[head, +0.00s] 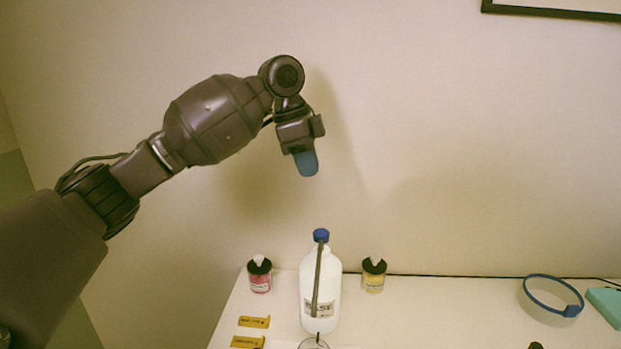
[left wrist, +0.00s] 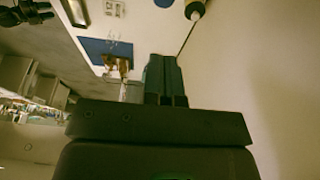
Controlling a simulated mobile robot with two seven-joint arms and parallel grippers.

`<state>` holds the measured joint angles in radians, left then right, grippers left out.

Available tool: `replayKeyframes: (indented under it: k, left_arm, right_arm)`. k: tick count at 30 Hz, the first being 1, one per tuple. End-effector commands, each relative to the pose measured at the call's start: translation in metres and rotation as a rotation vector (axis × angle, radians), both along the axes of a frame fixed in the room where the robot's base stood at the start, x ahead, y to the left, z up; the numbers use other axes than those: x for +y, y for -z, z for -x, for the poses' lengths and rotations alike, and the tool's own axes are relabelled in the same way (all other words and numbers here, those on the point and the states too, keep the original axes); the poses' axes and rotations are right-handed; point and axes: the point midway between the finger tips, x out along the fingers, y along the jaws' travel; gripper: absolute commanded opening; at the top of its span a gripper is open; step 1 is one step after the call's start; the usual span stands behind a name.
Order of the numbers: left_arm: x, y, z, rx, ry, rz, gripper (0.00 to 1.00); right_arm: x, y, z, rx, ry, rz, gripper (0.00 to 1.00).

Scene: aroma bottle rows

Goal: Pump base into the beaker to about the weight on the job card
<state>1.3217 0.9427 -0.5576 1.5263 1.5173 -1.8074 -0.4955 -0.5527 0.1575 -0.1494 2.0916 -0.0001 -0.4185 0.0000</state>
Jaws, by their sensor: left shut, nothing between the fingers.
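A white bottle (head: 331,290) with a blue cap (head: 321,235) stands upright on the table; its label is partly hidden, showing "SE". A thin dark spout (head: 317,285) runs down its front. Below it, the clear rim of what looks like the beaker (head: 313,343) is cut off by the frame edge. My left gripper (head: 307,163) hangs high above and slightly left of the cap, apart from it. Its fingers (left wrist: 166,80) are shut and empty in the left wrist view. I cannot make out a job card or a weight reading.
A pink jar (head: 260,275) and a yellow jar (head: 374,275) flank the bottle. Yellow tags (head: 254,322) lie front left. A blue ring (head: 553,295) and a teal object (head: 606,304) are at right. A wall stands behind. The table between yellow jar and ring is clear.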

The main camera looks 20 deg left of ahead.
Motion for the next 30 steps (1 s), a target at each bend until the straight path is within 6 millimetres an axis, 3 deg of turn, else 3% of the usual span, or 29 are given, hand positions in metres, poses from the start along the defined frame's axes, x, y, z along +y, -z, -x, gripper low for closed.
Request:
replayKeyframes:
  k: [3, 18, 30]
  left_arm:
    - [-0.006, 0.026, -0.002, 0.008, 0.001, -0.001, 0.00]
    - [-0.022, 0.105, -0.007, 0.008, 0.000, -0.001, 0.00]
    - [-0.022, 0.120, -0.006, 0.001, 0.000, -0.001, 0.00]
  right_arm:
    - [0.001, 0.007, 0.002, 0.011, 0.001, -0.003, 0.43]
    - [0.005, 0.018, -0.004, 0.012, 0.000, -0.009, 0.43]
    - [0.000, 0.022, -0.002, 0.020, -0.008, 0.003, 0.43]
